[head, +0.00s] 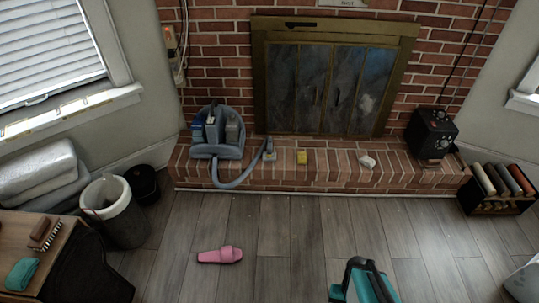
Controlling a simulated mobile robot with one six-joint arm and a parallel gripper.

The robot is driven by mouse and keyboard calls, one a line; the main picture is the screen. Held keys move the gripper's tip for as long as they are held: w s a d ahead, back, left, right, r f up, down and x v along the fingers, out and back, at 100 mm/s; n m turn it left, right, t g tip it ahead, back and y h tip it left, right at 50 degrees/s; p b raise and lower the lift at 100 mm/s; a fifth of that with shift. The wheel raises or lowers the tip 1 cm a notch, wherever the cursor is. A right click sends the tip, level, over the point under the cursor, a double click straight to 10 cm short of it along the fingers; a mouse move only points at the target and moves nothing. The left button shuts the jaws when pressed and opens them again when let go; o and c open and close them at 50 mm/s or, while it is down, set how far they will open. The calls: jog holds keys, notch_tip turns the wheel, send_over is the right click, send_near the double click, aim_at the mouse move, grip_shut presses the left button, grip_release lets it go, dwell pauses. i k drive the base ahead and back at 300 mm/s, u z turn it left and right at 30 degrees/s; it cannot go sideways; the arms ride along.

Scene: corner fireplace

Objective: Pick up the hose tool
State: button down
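The hose tool (269,151) is a small grey head at the end of a hose. It rests on the brick hearth, in front of the left side of the fireplace doors. The grey-blue hose (236,184) loops over the hearth's front edge and back to the portable cleaner (217,133). The cleaner stands on the left part of the hearth. The tool's underside is too small to make out. I see no gripper fingers in the head view, and nothing is touching the tool.
The brick hearth (330,177) also bears a yellow block (303,157), a crumpled white item (367,161) and a black box (431,134). A pink slipper (220,255) lies on the floor. A teal and black object (363,283) stands at the bottom edge. Bins (118,212) stand left.

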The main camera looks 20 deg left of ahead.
aim_at(270, 144)
jog(key=u, duration=0.75)
jog(key=i, duration=1.65)
jog(key=k, duration=1.15)
